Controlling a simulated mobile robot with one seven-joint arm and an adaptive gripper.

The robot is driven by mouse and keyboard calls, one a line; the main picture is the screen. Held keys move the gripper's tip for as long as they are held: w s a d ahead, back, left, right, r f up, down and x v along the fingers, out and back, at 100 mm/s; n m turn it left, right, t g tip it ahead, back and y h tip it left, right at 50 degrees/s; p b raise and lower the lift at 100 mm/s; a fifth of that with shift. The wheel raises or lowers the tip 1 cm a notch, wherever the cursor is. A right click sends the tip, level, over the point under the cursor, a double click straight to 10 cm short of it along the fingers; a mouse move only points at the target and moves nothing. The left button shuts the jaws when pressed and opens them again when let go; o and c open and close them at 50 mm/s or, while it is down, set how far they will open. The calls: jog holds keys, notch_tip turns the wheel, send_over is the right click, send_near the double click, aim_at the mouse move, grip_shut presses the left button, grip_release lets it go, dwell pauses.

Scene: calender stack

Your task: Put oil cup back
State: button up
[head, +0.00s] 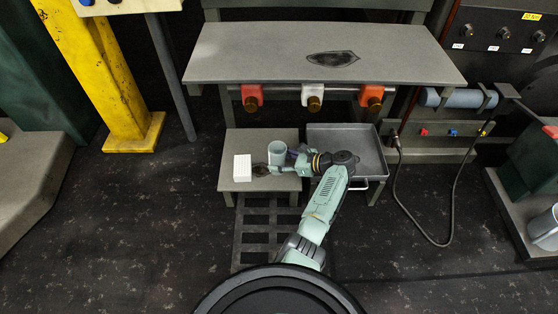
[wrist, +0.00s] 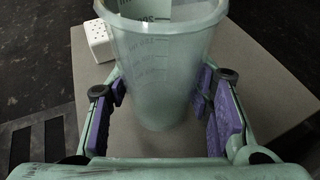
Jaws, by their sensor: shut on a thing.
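The oil cup (wrist: 160,85) is a pale, translucent cup with measuring marks, upright between the purple finger pads in the wrist view. My gripper (wrist: 163,100) is shut on it. In the head view the cup (head: 278,154) and my gripper (head: 283,162) are over the low grey stand (head: 262,140), to the right of a white block (head: 242,168). I cannot tell whether the cup's base touches the stand. A pale marked surface shows inside the cup's mouth in the wrist view.
A grey tray (head: 376,138) stands right of the low stand, partly behind my arm. A grey shelf (head: 235,55) with red and white valve-like fittings (head: 314,98) below its front edge hangs over the back. A grey cylinder (head: 545,228) stands at the right edge. A cable (head: 455,205) loops on the right.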

jog(key=o, duration=1)
jog(key=shift+s+f, duration=0.15)
jog(key=shift+f, duration=0.35)
jog(key=o, duration=0.4)
jog(key=shift+f, duration=0.15)
jog(key=shift+d+r, duration=0.1)
jog(key=shift+r, duration=0.25)
jog(key=r+p+v, duration=0.1)
jog(key=p+v, duration=0.2)
jog(key=v, duration=0.9)
